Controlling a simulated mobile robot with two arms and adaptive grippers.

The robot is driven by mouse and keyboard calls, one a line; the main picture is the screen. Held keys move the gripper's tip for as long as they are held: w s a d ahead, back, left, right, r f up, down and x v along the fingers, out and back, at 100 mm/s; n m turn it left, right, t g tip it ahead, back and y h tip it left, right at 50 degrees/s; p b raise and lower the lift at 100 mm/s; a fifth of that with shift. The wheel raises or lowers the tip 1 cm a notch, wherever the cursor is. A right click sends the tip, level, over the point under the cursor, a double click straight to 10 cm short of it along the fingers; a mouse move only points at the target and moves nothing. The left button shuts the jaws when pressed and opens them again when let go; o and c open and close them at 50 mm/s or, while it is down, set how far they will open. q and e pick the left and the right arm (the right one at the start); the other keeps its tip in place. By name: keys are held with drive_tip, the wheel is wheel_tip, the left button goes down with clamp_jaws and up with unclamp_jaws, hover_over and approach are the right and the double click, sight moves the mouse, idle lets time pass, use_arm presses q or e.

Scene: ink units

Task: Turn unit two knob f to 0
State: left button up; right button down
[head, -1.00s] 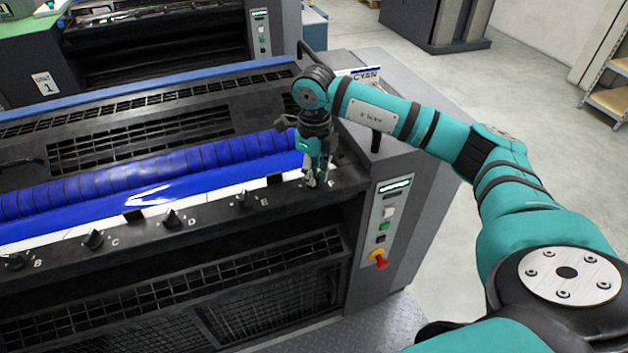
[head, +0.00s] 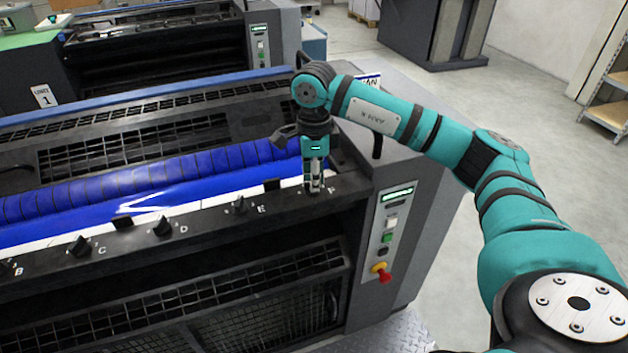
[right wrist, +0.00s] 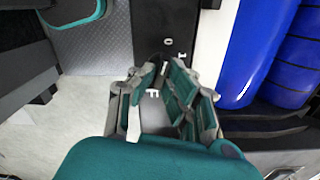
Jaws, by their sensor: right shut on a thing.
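Knob f is mostly hidden under my right gripper (head: 314,189), at the right end of the black rail (head: 210,237). The gripper points down and is shut on the knob. In the right wrist view, my right gripper (right wrist: 160,82) has its fingers around the dark knob f (right wrist: 157,62). A white F shows between the fingers, and the marks 0 and 1 show beyond the knob. The knob's exact pointing is hard to read. My left gripper is not in view.
Knobs E (head: 239,205), D (head: 162,226) and C (head: 79,246) stand along the rail to the left. The blue roller (head: 150,185) lies behind it. A red emergency knob (head: 383,273) sticks out from the right-hand panel. Floor is open at right.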

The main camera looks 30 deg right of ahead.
drive_tip(key=shift+w+r, duration=0.1)
idle(0.3)
drive_tip(key=c, duration=1.4)
unclamp_jaws()
wheel_tip(320, 180, up, 12)
drive_tip(key=shift+f, duration=0.1)
